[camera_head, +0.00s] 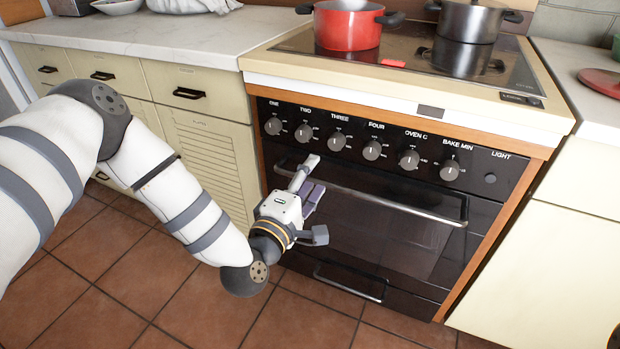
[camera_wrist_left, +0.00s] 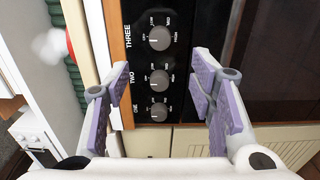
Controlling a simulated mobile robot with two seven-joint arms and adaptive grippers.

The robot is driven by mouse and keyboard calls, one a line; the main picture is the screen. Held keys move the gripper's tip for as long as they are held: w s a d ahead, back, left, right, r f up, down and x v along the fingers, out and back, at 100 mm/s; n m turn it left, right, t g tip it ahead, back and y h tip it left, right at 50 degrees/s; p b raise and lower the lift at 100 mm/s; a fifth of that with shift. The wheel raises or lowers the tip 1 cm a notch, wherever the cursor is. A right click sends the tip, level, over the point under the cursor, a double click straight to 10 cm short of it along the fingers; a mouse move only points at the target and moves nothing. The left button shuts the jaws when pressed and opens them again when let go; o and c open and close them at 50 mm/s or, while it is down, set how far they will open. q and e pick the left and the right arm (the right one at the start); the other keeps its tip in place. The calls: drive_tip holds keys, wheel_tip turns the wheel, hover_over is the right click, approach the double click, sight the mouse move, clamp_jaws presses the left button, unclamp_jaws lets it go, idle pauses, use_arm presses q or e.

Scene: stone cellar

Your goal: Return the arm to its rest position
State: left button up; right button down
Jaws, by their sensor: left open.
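My left arm (camera_head: 185,200) reaches in from the left, bent downward at the wrist. My left gripper (camera_head: 312,196) is in front of the black oven (camera_head: 385,225), below the row of knobs and close to the oven handle (camera_head: 400,200). I cannot tell from the head view whether it touches the handle. In the left wrist view the two purple-padded fingers (camera_wrist_left: 160,95) are spread apart with nothing between them. Oven knobs (camera_wrist_left: 158,80) show beyond the gap.
A red pot (camera_head: 347,28) and a dark pot (camera_head: 468,22) stand on the cooktop (camera_head: 410,65). Cream cabinets (camera_head: 205,130) and a pale counter (camera_head: 150,35) are at the left. A red lid-like disc (camera_head: 600,80) lies on the right counter. The tiled floor (camera_head: 110,270) looks clear.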

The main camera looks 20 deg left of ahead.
use_arm(q)
drive_tip(key=shift+s, duration=0.15)
drive_tip(key=s+d+f+m+g+h+p, duration=0.1)
drive_tip(key=s+d+f+m+g+p, duration=0.15)
drive_tip(key=s+f+m+g, duration=0.6)
drive_tip(key=s+d+f+m+g+h+p, duration=0.2)
drive_tip(key=s+d+f+g, duration=0.3)
drive_tip(key=s, duration=0.9)
drive_tip(key=s+a+m+g+y+p, duration=0.1)
drive_tip(key=s+a+m+g, duration=0.2)
drive_tip(key=s, duration=1)
drive_tip(key=s+a+r+m+g+y+p, duration=0.1)
drive_tip(key=s+a+m+g, duration=0.3)
drive_tip(key=s, duration=0.9)
drive_tip(key=a+y+p, duration=0.1)
drive_tip(key=a, duration=0.2)
drive_tip(key=shift+r+y, duration=0.15)
drive_tip(key=shift+y, duration=0.15)
use_arm(e)
drive_tip(key=w+r+t, duration=0.3)
drive_tip(key=w+r, duration=0.5)
drive_tip(key=r, duration=0.1)
use_arm(q)
drive_tip(key=shift+s+a, duration=0.1)
